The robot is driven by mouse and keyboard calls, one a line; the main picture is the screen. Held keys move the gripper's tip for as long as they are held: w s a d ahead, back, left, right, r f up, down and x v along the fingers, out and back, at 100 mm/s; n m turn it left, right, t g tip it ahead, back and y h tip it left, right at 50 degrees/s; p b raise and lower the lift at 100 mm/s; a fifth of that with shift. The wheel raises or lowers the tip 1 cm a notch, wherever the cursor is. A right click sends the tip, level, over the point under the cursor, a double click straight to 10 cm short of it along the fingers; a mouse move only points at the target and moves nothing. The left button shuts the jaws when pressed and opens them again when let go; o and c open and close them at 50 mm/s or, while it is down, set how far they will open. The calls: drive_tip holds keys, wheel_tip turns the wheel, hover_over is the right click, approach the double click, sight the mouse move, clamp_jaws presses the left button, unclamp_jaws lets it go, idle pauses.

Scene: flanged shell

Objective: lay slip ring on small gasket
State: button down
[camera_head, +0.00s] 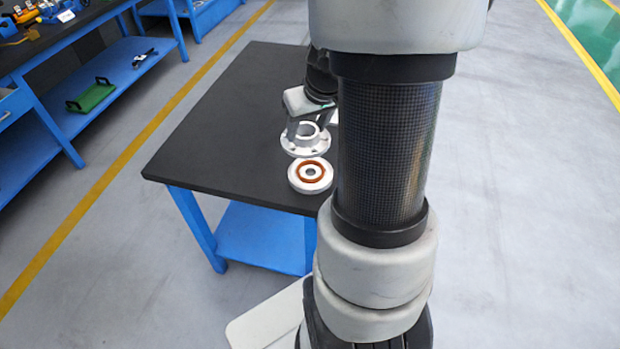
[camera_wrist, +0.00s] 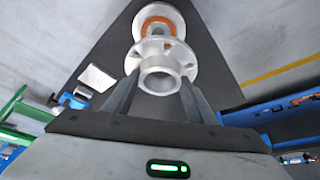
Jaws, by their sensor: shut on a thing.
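The slip ring (camera_head: 304,147), a light grey metal flange with a raised hub and bolt holes, is held by my gripper (camera_head: 306,130). In the wrist view my gripper (camera_wrist: 160,84) has a finger on each side of the slip ring's hub (camera_wrist: 160,65). The small gasket (camera_head: 312,186), an orange ring, lies on a round white flanged part on the black table. In the head view it is just nearer the camera than the slip ring. In the wrist view the gasket (camera_wrist: 158,19) shows beyond the slip ring, which partly hides it. I cannot tell the slip ring's height.
The black table top (camera_head: 225,120) is bare to the left of the parts. My arm hides its right side in the head view. A blue workbench (camera_head: 100,30) with a green tray (camera_head: 91,95) on its lower shelf stands at the left, across a floor gap.

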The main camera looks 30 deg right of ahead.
sight(312, 145)
drive_tip(key=f+b, duration=0.1)
drive_tip(key=f, duration=0.2)
drive_tip(key=d+f+b, duration=0.1)
drive_tip(key=f, duration=0.2)
drive_tip(key=shift+s+d, duration=0.15)
drive_tip(key=shift+f+b, duration=1.1)
drive_tip(key=shift+f, duration=1)
drive_tip(key=shift+f+b, duration=0.2)
drive_tip(key=shift+b, duration=0.1)
drive_tip(key=c, duration=0.8)
unclamp_jaws()
drive_tip(key=shift+o, duration=0.2)
drive_tip(key=shift+r, duration=0.1)
drive_tip(key=shift+r+p, duration=0.25)
drive_tip(key=shift+p, duration=0.2)
drive_tip(key=p+v, duration=0.3)
drive_tip(key=v, duration=0.8)
drive_tip(key=shift+s+r, duration=0.25)
drive_tip(key=shift+r, duration=0.05)
